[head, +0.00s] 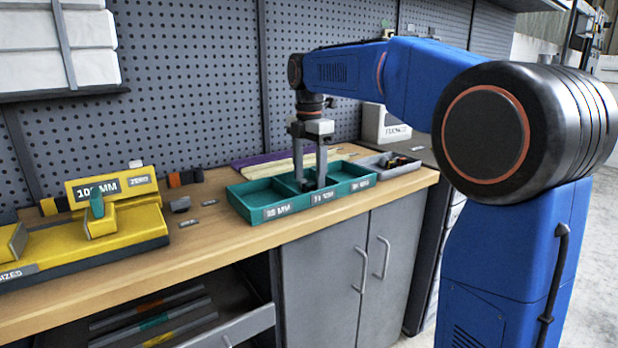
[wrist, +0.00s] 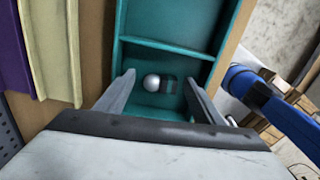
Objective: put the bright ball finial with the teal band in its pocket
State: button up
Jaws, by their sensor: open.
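In the wrist view a bright silver ball finial (wrist: 152,82) lies on the floor of a teal tray compartment. A darker part extends to the right of the ball; I cannot make out its band colour. My gripper (wrist: 160,79) is open, its fingers on either side of the finial with gaps between. In the head view my gripper (head: 311,185) points down into the middle compartment of the teal tray (head: 290,207); the finial is hidden there. I cannot identify its pocket in either view.
A yellow fixture marked 100 MM (head: 112,188) stands at the left of the wooden bench (head: 215,240). A grey tray (head: 390,162) with dark small parts is right of the teal tray. Purple and cream strips lie behind. The perforated wall (head: 200,80) backs the bench.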

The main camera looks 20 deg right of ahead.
notch_tip(320, 180, up, 11)
dwell(0.4)
jog(key=shift+s+r, duration=0.1)
jog(key=s+d+f+m+t, duration=0.2)
jog(key=s+d+f+m, duration=0.1)
jog(key=s+f+m, duration=0.8)
jog(key=s+d+f+m+t, duration=0.2)
jog(key=s+f+m, duration=0.9)
jog(key=s+f, duration=0.8)
jog(key=s+d, duration=0.1)
jog(key=s, duration=0.2)
jog(key=shift+s+f+t, duration=0.35)
jog(key=shift+s+t, duration=0.05)
jog(key=shift+c, duration=0.2)
